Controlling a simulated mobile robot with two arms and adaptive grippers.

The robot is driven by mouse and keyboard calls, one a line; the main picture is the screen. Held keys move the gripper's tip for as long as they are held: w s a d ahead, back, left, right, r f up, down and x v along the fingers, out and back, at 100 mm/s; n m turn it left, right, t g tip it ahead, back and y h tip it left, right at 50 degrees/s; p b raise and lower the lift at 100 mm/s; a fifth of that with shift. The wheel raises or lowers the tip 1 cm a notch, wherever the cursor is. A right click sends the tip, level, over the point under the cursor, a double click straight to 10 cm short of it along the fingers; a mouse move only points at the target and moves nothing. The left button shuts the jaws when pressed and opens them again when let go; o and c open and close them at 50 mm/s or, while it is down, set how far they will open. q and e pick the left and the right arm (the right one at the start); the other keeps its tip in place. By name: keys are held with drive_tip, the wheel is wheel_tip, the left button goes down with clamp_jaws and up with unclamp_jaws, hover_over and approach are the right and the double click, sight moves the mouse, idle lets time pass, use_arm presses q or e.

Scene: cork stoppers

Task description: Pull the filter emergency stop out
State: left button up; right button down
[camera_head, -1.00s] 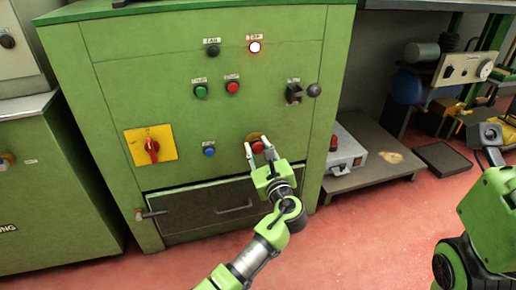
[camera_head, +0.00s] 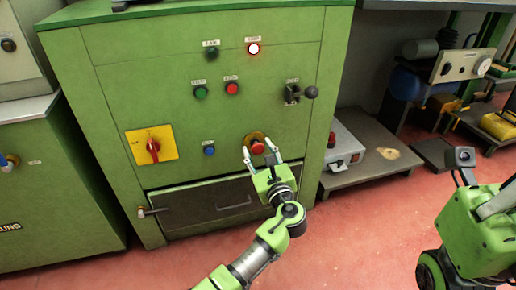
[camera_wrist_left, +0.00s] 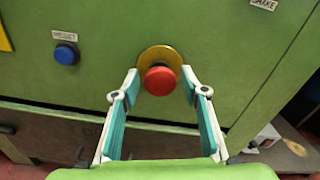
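The filter emergency stop is a red mushroom button (camera_head: 257,147) on a round yellow collar (camera_head: 249,138), low on the front of the green cabinet. My left gripper (camera_head: 261,152) is open in front of it, with one finger on each side. In the left wrist view the red button (camera_wrist_left: 159,80) shows between and just beyond the spread fingertips (camera_wrist_left: 160,84). A gap shows between the button and each finger, so nothing is held. I cannot tell whether the button is in or out.
The green cabinet (camera_head: 110,80) also bears a yellow panel with a red rotary switch (camera_head: 153,147), a blue button (camera_head: 209,149), green and red buttons, a black-knobbed lever (camera_head: 300,93) and a lit lamp (camera_head: 253,49). A drawer (camera_head: 200,206) lies below. A grey control box (camera_head: 345,147) stands to the right.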

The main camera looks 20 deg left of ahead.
use_arm(q)
drive_tip(key=shift+r, duration=0.1)
drive_tip(key=v, duration=1.2)
idle(0.4)
